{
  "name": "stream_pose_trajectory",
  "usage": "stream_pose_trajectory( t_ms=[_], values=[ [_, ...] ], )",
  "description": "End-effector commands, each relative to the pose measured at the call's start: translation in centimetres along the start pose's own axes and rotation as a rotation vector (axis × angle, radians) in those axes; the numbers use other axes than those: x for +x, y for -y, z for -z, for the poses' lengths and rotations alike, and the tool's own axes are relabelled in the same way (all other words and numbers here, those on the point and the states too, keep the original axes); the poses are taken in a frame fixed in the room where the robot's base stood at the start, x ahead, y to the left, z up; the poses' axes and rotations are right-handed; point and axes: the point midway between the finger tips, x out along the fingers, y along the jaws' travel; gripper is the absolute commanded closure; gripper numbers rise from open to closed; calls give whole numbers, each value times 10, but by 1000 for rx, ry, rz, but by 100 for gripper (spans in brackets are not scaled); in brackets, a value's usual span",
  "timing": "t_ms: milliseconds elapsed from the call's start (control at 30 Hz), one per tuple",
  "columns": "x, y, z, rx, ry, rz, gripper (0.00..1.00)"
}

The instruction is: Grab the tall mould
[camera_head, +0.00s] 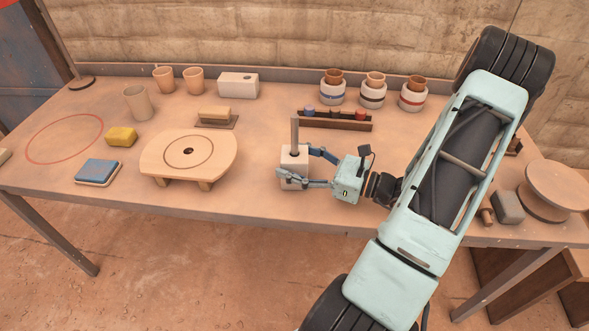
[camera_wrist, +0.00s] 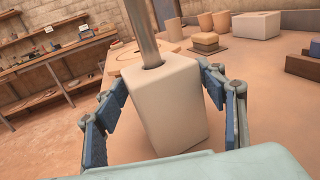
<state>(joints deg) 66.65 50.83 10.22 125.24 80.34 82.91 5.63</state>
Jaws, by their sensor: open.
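The tall mould (camera_head: 294,172) is an upright pale block with a dark hole in its top, standing on the work table. A grey metal rod (camera_head: 295,130) sticks up out of the hole. In the wrist view the mould (camera_wrist: 168,112) fills the middle, with the rod (camera_wrist: 146,30) rising out of the picture. My gripper (camera_head: 303,168) is open, with one finger on each side of the mould. In the wrist view my gripper (camera_wrist: 165,98) has its blue pads close beside the block, and I cannot tell whether they touch it. The mould's lower part is partly hidden by my gripper.
A round-topped wooden stand (camera_head: 215,160) is left of the mould. A dark rack (camera_head: 335,124) with small bottles is behind it. A pale lying block (camera_head: 238,88), several cups and a yellow sponge (camera_head: 121,136) are farther left. The table front beside the mould is clear.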

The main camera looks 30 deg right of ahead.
Motion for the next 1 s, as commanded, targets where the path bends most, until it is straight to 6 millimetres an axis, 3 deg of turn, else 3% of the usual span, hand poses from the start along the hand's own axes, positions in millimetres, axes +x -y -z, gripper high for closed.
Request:
stream_pose_trajectory(
  t_ms=[133,633,1000],
  values=[
    [0,0,0,0,0,0,38],
    [-1,0,0,-1,0,0,93],
    [0,0,-5,-2,2,-1,93]
  ],
)
